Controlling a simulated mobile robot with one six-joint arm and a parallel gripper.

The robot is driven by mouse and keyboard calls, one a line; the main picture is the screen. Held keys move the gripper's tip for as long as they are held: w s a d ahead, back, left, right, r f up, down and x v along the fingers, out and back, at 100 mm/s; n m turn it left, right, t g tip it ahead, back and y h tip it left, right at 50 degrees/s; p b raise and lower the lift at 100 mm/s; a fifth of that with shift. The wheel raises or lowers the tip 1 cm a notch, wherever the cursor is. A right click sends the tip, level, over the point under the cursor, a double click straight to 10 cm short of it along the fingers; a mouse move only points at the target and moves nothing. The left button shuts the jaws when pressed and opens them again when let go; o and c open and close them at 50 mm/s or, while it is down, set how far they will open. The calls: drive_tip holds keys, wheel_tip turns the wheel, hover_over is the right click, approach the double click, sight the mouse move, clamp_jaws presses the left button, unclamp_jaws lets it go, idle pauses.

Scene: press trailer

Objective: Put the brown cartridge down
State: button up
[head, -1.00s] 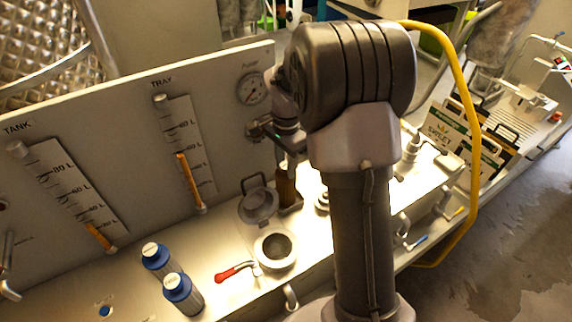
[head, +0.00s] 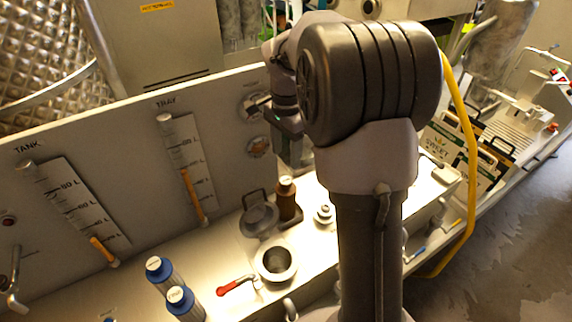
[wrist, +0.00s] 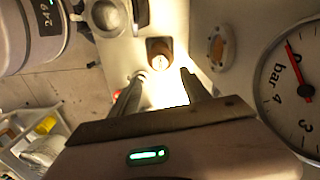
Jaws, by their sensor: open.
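The brown cartridge (head: 287,203) stands upright on the bench top, beside the open lid of a round filler opening and close to the back panel. It has a pale cap. In the wrist view the cartridge (wrist: 159,52) is beyond my fingertips, apart from them. My gripper (wrist: 160,84) is open, with nothing between its fingers. In the head view my wrist is above the cartridge, and my arm hides part of the bench.
The filler opening (head: 275,262) and a red-handled valve (head: 236,286) are in front of the cartridge. Two blue-capped bottles (head: 160,270) stand at the left. A pressure gauge (wrist: 296,75) is close to my gripper at the right of the wrist view. A yellow hose (head: 470,140) runs at the right.

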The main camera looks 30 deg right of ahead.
drive_tip(key=s+a+r+n+t, duration=0.3)
drive_tip(key=s+a+r+n, duration=0.2)
drive_tip(key=s+a+r, duration=0.55)
drive_tip(key=s+a+f+n+t+y, duration=0.2)
drive_tip(key=s+a+n, duration=0.4)
drive_tip(key=s, duration=0.6)
drive_tip(key=shift+s+a+t, duration=0.35)
drive_tip(key=shift+a+t, duration=0.05)
drive_tip(key=shift+a, duration=0.4)
drive_tip(key=shift+f, duration=0.1)
